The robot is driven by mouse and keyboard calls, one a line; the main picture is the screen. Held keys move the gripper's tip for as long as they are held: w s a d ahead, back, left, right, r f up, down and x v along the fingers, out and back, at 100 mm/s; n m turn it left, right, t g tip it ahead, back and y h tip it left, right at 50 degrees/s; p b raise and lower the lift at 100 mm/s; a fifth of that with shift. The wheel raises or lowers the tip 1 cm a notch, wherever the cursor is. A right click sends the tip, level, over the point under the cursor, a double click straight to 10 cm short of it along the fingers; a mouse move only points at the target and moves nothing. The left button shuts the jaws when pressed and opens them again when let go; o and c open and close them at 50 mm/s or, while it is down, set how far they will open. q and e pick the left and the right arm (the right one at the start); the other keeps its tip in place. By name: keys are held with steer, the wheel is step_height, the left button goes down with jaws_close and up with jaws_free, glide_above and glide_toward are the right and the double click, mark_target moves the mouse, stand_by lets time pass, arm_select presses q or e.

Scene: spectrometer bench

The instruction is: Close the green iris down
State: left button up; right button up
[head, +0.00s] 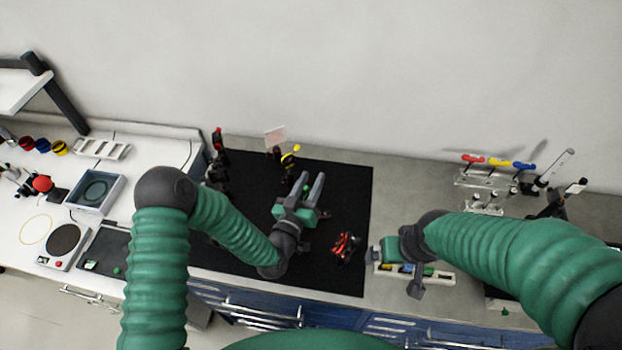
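My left gripper (307,184) reaches over the black mat (345,195), its two grey fingers apart and pointing to the back. A small green spot (305,188) shows between the fingers; it may be part of the green iris, but I cannot tell. A dark post with a yellow top (290,156) stands just behind the fingertips. A dark post with a red top (217,140) stands at the mat's back left. My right gripper (376,255) is right of the mat, over a light tray (440,278); its fingers do not show clearly.
A red and black object (345,245) lies on the mat right of my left wrist. A pale card (275,137) stands at the back. A rack with red, yellow and blue handles (495,163) is at the right. The mat's back right is clear.

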arm_select(q)
steer(key=shift+w+a, duration=0.1)
steer(key=shift+a, duration=0.45)
steer(key=shift+c, duration=0.3)
steer(key=shift+a, duration=0.2)
steer(key=shift+c, duration=1.3)
steer(key=shift+a, duration=0.1)
jaws_close()
steer(key=n+t+b, duration=0.1)
steer(key=b, duration=0.2)
steer(key=n+t+b, duration=0.1)
steer(key=b, duration=0.2)
steer(key=shift+s+a+f, duration=0.1)
steer(key=shift+s+f, duration=0.15)
steer(key=shift+s, duration=0.15)
arm_select(e)
step_height(320, 180, down, 6)
steer(key=a, duration=0.1)
steer(key=shift+f, duration=0.1)
arm_select(q)
jaws_free()
steer(key=o, duration=0.3)
steer(key=shift+r, duration=0.1)
